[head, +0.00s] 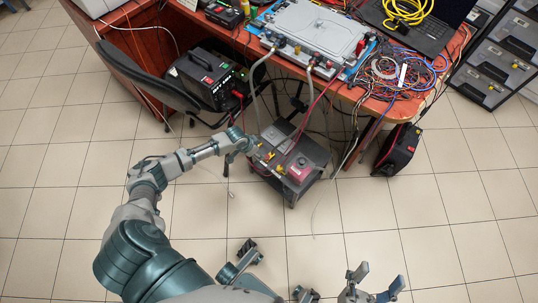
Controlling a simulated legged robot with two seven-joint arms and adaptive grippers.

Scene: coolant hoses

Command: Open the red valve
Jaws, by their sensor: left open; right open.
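A dark box-shaped unit (309,154) stands on the floor below the table front. It carries a red block (299,170) and small yellow and red fittings (269,156) on its top left. The red valve is too small to pick out surely among these parts. Hoses run from the unit up to a silver plate (318,30) on the table. My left gripper (240,159) is open beside the unit's left edge, close to the yellow fittings; contact cannot be told. My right gripper (381,274) is open and empty at the bottom, well away from the unit.
The red-brown table (345,92) overhangs behind the unit, with tangled cables (395,72) at its right. A black chair (140,80) and a black power box (205,75) stand left. A black-red case (398,150) stands right.

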